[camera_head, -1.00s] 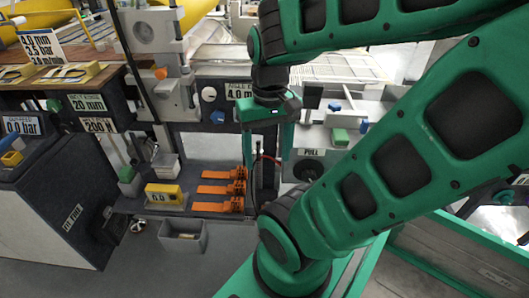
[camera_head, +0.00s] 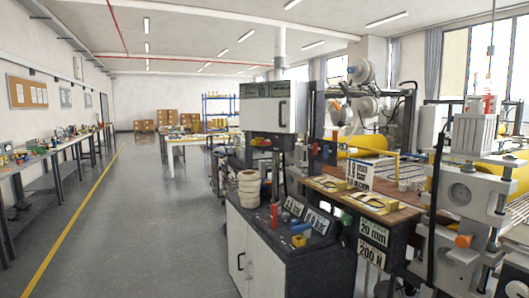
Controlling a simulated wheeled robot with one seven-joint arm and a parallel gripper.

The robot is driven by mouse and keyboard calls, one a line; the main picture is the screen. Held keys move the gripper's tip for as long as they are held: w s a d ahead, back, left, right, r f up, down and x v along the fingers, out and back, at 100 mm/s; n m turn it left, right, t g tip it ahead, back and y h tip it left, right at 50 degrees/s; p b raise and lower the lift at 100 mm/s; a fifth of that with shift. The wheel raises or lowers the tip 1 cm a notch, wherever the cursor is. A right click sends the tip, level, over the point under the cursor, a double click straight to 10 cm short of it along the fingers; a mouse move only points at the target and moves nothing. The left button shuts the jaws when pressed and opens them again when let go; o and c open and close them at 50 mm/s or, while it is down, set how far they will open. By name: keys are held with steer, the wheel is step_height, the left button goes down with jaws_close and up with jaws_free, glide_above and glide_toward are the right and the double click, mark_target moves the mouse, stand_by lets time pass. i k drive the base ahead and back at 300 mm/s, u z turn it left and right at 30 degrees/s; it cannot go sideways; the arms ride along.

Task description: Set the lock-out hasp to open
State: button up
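I cannot make out the lock-out hasp for certain in the head view. A white and grey cabinet box (camera_head: 268,108) with a dark upright handle stands in the middle, behind the machine console (camera_head: 262,255). Small red, blue and yellow parts show on and around the console, too small to tell whether one is a hasp. My gripper and arm are not in view.
The console top holds a stack of pale rolls (camera_head: 249,190) and a red item (camera_head: 274,215). The laminating machine (camera_head: 465,200) with its yellow rollers fills the right. A bench (camera_head: 75,143) lines the left wall. The grey floor (camera_head: 150,220) between is clear.

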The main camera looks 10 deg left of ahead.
mark_target(256, 141)
steer(key=k, duration=1.25)
steer(key=u, duration=0.7)
steer(key=i, duration=0.95)
steer(key=u, duration=0.85)
steer(key=i, duration=1.15)
steer(key=z, duration=0.4)
steer(key=i, duration=1.1)
steer(key=z, duration=0.95)
steer(key=i, duration=0.35)
steer(key=z, duration=0.2)
